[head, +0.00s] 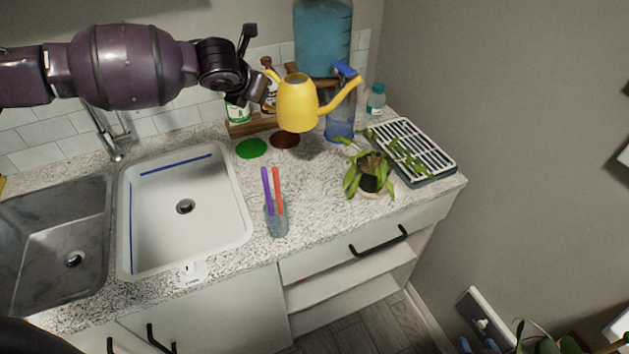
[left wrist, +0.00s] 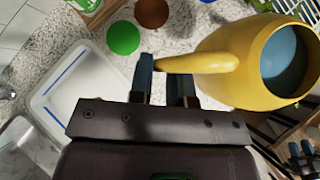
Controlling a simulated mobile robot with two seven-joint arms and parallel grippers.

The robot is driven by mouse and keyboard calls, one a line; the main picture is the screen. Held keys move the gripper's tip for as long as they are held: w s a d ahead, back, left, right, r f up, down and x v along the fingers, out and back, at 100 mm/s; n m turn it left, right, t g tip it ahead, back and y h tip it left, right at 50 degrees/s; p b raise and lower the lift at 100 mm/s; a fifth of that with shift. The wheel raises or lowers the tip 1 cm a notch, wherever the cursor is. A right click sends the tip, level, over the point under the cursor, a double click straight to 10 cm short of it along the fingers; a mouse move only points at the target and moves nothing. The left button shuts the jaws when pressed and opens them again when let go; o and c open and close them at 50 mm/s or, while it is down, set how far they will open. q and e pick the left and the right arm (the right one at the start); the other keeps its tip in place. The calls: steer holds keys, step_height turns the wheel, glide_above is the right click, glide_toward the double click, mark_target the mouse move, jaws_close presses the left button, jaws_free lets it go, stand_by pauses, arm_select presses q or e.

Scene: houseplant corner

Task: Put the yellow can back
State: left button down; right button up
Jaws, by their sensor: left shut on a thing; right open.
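The yellow can (head: 297,108) hangs in the air above the counter, held by a thin yellow part on its left side. My left gripper (head: 264,80) is shut on that part, with its fingertips mostly hidden in the head view. In the left wrist view the can (left wrist: 225,62) lies right of the left gripper's dark fingers (left wrist: 165,75), and blue shows inside its opening. My right gripper (head: 478,346) shows only as blue fingertips at the bottom edge of the head view, apart and empty.
A green disc (head: 251,148) and a brown disc (head: 286,140) lie on the counter below the can. A blue spray bottle (head: 340,125), potted plant (head: 368,181), slatted rack (head: 437,150) and straw cup (head: 277,222) stand around. The white sink (head: 220,220) is left.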

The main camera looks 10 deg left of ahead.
arm_select(q)
steer(key=shift+m, duration=0.3)
steer(key=f, duration=1.3)
steer(key=f+b, duration=0.1)
steer(key=f, duration=0.5)
steer(key=shift+w+d+f, duration=0.15)
steer(key=shift+d+f, duration=0.15)
steer(key=shift+d, duration=0.1)
steer(key=c, duration=1.1)
jaws_free()
steer(key=shift+f, duration=0.15)
steer(key=shift+o, duration=0.2)
